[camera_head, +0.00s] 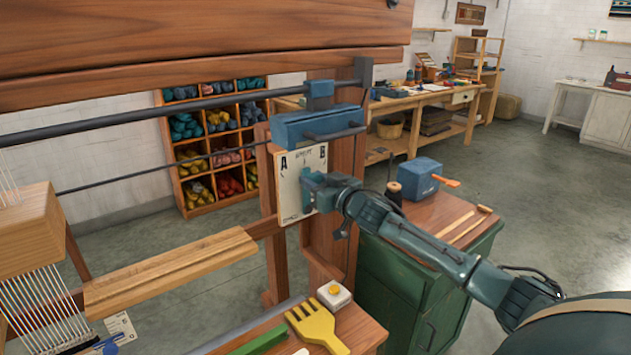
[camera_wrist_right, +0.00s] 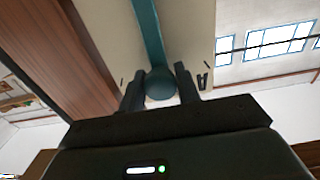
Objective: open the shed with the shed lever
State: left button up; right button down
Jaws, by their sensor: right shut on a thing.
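The shed lever (camera_wrist_right: 148,35) is a teal bar with a round knob (camera_wrist_right: 159,84) at its end, in the right wrist view. My right gripper (camera_wrist_right: 160,98) has its two dark fingers on either side of the knob and is shut on it. In the head view my right gripper (camera_head: 320,193) is at the pale plate (camera_head: 291,165) marked A and B on the loom's upright. The gripper hides much of the lever there, and I cannot tell exactly which mark it points to. My left gripper is not in view.
A blue block (camera_head: 305,127) sits above the plate on the loom. A wooden beam (camera_head: 170,275) and white threads (camera_head: 45,305) are at left. A yellow comb (camera_head: 318,327) lies on the front bench. A green cabinet (camera_head: 400,290) stands below my right arm, with a blue box (camera_head: 414,178) on top.

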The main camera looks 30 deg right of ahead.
jog(key=shift+s+a+f+n+p, duration=0.15)
jog(key=shift+a+n+p, duration=0.3)
jog(key=shift+a+n, duration=1)
jog(key=shift+a+f+n, duration=0.25)
jog(key=shift+a+n, duration=0.2)
jog(key=shift+n, duration=0.35)
jog(key=shift+a+f+n, duration=0.2)
jog(key=shift+a+n, duration=0.25)
jog(key=shift+n, duration=0.3)
jog(key=c, duration=1)
grip_release()
jog(key=shift+s, duration=0.1)
